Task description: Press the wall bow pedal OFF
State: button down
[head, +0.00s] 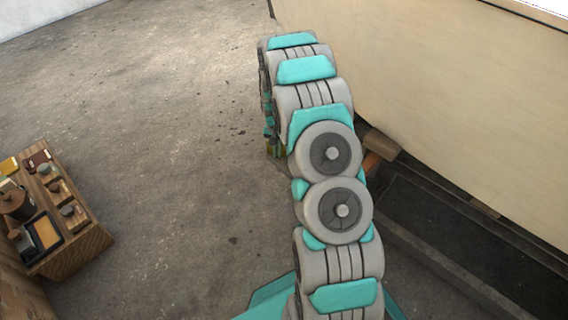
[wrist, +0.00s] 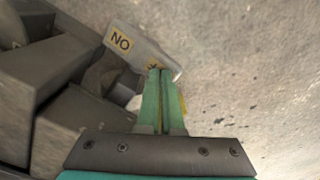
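A grey pedal plate (wrist: 140,48) shows at the top of the wrist view. It has a yellow label reading "NO", which is "ON" seen upside down. A second yellow mark on the plate (wrist: 153,66) lies right at my fingertips and is mostly hidden by them. My gripper (wrist: 161,71) has its two green fingers together, with nothing seen between them. The fingertips overlap the plate's right end in the picture; I cannot tell whether they touch it.
Dark grey blocks (wrist: 75,120) stand left of the fingers in the wrist view. A pale plywood hull (head: 440,90) and a dark trench (head: 450,235) lie right of my arm. A wooden bench (head: 75,240) with small items stands at left. Concrete floor (head: 160,110) between is clear.

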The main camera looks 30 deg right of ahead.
jog(key=shift+s+f, duration=0.1)
jog(key=shift+f, duration=0.55)
jog(key=shift+r, duration=0.15)
jog(key=shift+r+p, duration=0.8)
jog(key=shift+r, duration=2.6)
jog(key=s+a+r+n+p, duration=0.1)
jog(key=s+a+r+p, duration=0.15)
jog(key=s+r, duration=0.4)
jog(key=s+a+r+n+p, duration=0.1)
jog(key=s+a+r, duration=0.25)
jog(key=r, duration=0.55)
jog(key=s+a+r+n+p, duration=0.1)
jog(key=s+a+r, duration=0.35)
jog(key=r, duration=0.35)
jog(key=s+a+r+n+p, duration=0.1)
jog(key=s+r, duration=0.3)
jog(key=s, duration=0.4)
jog(key=s+a+r+n+g+p, duration=0.1)
jog(key=s+a+r+n+p, duration=0.1)
jog(key=s, duration=0.7)
jog(key=s+a+r+n+p, duration=0.1)
jog(key=s+a+r, duration=0.3)
jog(key=s, duration=0.5)
jog(key=shift+s+r+n+g+p, duration=0.25)
jog(key=shift+r+n+g+p, duration=0.2)
jog(key=shift+r, duration=0.35)
